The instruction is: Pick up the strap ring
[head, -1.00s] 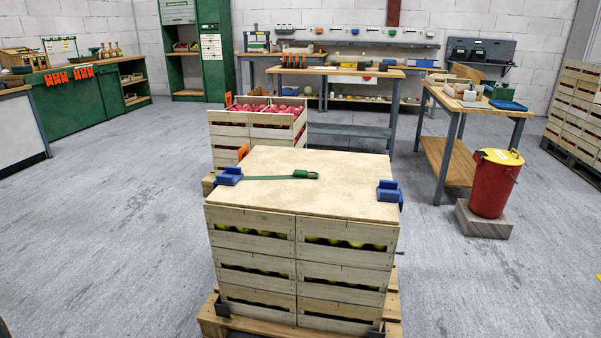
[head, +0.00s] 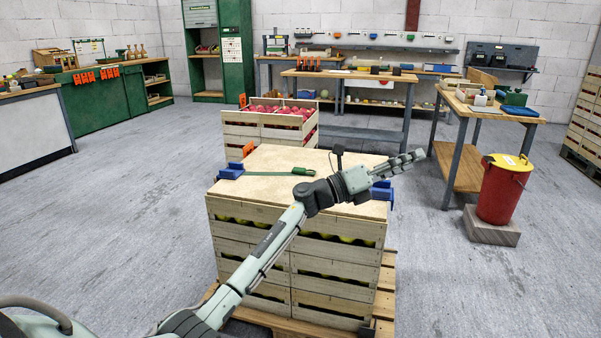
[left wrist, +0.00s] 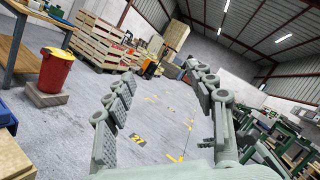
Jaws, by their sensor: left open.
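A green strap (head: 270,173) lies on the pale wooden board (head: 275,158) on top of the stacked apple crates. It runs from the left blue corner piece (head: 231,171) to a darker green end piece (head: 303,171); I cannot make out a separate ring. My left gripper (head: 412,161) reaches across the board, its fingers pointing right past the right edge. It is open and empty; in the left wrist view its fingers (left wrist: 165,95) are spread with only floor between them. The strap is not in the left wrist view. The forearm partly hides the right blue corner piece (head: 382,192).
A crate of red apples (head: 270,131) stands behind the stack. A red bin with a yellow lid (head: 503,190) stands on a block to the right, near a workbench (head: 490,113). The floor left of the stack is clear.

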